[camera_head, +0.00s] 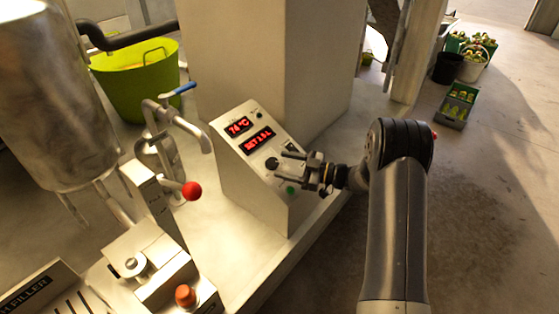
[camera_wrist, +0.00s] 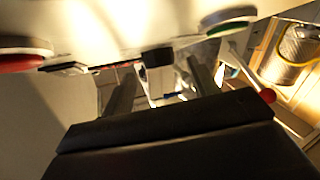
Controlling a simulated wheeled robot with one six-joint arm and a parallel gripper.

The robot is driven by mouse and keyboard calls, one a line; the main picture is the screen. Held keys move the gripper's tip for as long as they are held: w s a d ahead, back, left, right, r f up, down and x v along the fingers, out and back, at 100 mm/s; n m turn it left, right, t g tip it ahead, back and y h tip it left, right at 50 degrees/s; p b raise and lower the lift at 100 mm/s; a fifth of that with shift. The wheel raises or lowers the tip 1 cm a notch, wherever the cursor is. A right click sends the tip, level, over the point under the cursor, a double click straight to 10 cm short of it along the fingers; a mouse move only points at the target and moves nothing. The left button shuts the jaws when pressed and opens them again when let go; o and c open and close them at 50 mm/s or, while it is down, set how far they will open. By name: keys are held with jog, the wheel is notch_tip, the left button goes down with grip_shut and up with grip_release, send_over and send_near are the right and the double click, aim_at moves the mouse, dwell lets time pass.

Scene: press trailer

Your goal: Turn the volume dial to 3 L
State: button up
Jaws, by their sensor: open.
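The slanted control box (camera_head: 240,173) stands in the middle of the head view. Its upper red display (camera_head: 239,127) shows a temperature, and the lower one (camera_head: 258,140) reads SET with a litre value whose digits are hard to read. The black volume dial (camera_head: 271,163) is below the displays; what looks like it also shows in the wrist view (camera_wrist: 157,58). My gripper (camera_head: 281,165) is open at the panel, its fingers on either side of the dial. I cannot tell whether they touch it. The dial's pointer is hidden or too small to see.
A green button (camera_head: 291,190) is just below the gripper; it also shows in the wrist view (camera_wrist: 228,22), with a red button (camera_wrist: 22,55) at left. A red-knobbed lever (camera_head: 191,190) and a tap (camera_head: 190,130) stand left of the box.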

aim_at(272, 164)
jog(key=shift+x, duration=1.3)
jog(key=shift+c, duration=0.5)
jog(key=c, duration=0.9)
